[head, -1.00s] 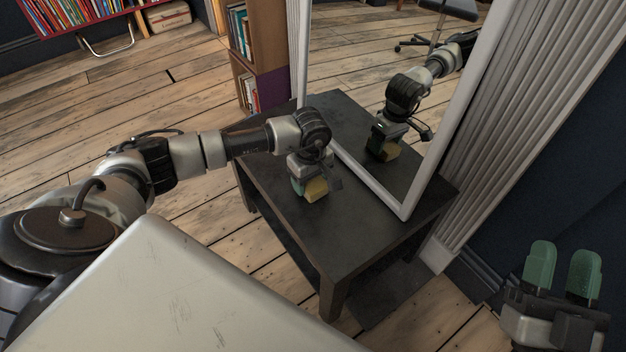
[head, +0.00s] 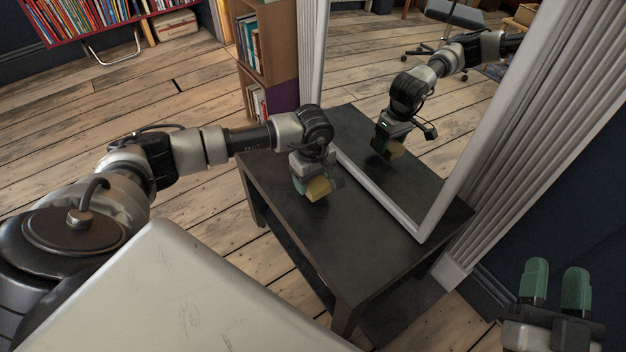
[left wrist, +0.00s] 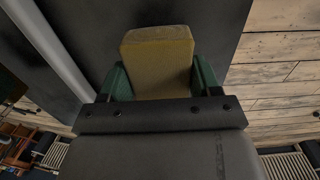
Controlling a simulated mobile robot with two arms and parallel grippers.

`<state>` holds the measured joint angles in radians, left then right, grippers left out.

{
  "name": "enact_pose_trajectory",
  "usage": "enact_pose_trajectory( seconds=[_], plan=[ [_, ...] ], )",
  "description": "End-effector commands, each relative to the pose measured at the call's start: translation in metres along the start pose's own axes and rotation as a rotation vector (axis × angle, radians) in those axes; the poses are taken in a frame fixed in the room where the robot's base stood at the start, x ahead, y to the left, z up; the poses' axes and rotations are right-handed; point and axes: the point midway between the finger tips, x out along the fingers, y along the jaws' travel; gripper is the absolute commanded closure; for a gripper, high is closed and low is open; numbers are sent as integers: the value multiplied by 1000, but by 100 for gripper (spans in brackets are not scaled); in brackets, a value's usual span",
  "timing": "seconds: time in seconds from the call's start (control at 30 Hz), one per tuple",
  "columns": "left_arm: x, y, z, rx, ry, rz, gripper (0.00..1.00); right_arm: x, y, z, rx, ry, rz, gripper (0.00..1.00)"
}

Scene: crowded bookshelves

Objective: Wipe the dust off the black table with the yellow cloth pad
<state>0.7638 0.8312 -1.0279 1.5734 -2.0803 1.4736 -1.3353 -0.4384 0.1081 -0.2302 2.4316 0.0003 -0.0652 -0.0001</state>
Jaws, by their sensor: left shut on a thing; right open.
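The black table (head: 372,262) stands in the middle of the head view, its top dark with faint greyish marks. My left gripper (head: 308,187) is shut on the yellow cloth pad (head: 319,188) over the left part of the tabletop. In the left wrist view the pad (left wrist: 158,62) sits between the green fingers, with the dark tabletop (left wrist: 95,30) behind it. I cannot tell whether the pad touches the top. My right gripper (head: 555,288) is open and empty at the lower right, away from the table. No separate dust patch shows clearly.
A white-framed mirror (head: 430,222) stands on the table's far side and reflects my left arm. A white ribbed radiator or panel (head: 540,150) is behind it. A bookcase (head: 263,60) stands behind the table.

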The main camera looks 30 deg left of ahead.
Motion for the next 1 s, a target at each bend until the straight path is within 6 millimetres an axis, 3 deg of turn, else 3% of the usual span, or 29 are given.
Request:
enact_pose_trajectory(
  seconds=[0.47, 1.0],
  plan=[
    [-23, 0, -3, -9, 1, 0, 59, -12, 8, 39, -9, -347, 19, 57],
    [-45, 1, -5, -17, 1, 1, 59, -43, 15, 74, -13, -697, 41, 57]
  ],
)
